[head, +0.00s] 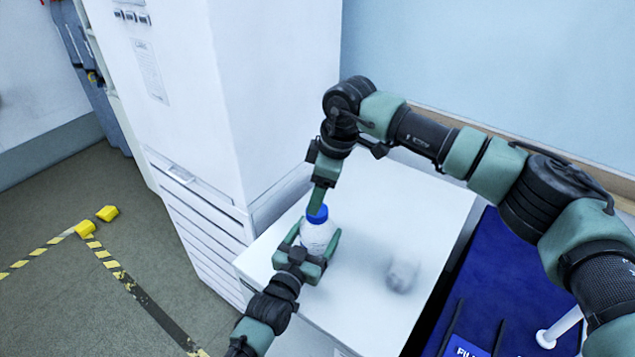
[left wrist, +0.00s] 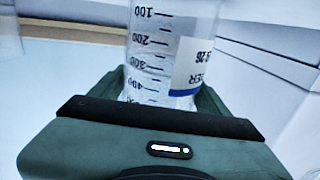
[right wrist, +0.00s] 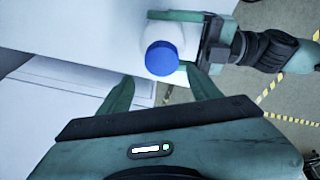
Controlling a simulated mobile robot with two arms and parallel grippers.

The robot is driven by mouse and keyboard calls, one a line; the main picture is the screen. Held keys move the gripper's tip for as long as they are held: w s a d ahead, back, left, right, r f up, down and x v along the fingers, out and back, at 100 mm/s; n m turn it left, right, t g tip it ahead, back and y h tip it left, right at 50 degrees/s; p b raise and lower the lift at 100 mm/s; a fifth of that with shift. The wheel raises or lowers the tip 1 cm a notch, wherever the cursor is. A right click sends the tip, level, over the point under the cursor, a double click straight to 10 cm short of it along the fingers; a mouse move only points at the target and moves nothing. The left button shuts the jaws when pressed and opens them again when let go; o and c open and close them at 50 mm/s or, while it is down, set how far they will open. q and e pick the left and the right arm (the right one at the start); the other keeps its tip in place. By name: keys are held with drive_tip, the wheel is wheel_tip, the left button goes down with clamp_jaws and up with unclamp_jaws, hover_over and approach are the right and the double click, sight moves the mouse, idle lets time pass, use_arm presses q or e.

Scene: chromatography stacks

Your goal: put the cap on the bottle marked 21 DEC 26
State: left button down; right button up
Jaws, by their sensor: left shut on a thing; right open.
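A clear bottle with a white body (head: 318,236) stands upright near the left edge of the white bench top. My left gripper (head: 312,246) is shut around its sides.
A second clear object (head: 403,272), perhaps a bottle, stands to the right on the bench top (head: 425,205). A tall white cabinet (head: 285,90) rises behind on the left. A blue surface (head: 490,270) lies to the right.

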drive_tip(key=n, duration=0.4)
drive_tip(key=shift+w+r, duration=0.1)
drive_tip(key=n, duration=0.4)
drive_tip(key=shift+r+n+h, duration=0.1)
drive_tip(key=shift+n+h, duration=0.2)
drive_tip(key=n, duration=0.6)
drive_tip(key=shift+w+a+r, duration=0.1)
drive_tip(key=shift+r, duration=0.05)
drive_tip(key=n, duration=0.4)
drive_tip(key=shift+r+n, duration=0.1)
drive_tip(key=shift+n, duration=0.2)
drive_tip(key=n, duration=0.4)
drive_tip(key=shift+r+g+h, duration=0.1)
drive_tip(key=shift+g+h, duration=0.2)
drive_tip(key=n, duration=0.6)
drive_tip(key=shift+r, duration=0.15)
drive_tip(key=n, duration=0.6)
drive_tip(key=shift+r+n+h, duration=0.2)
drive_tip(key=shift+n+h, duration=0.1)
drive_tip(key=n, duration=0.6)
drive_tip(key=shift+r, duration=0.15)
drive_tip(key=n, duration=0.6)
drive_tip(key=shift+a+r+g, duration=0.1)
drive_tip(key=shift+r+g, duration=0.1)
drive_tip(key=shift+g, duration=0.1)
drive_tip(key=n, duration=0.6)
drive_tip(key=shift+r+h, duration=0.15)
drive_tip(key=shift+h, duration=0.25)
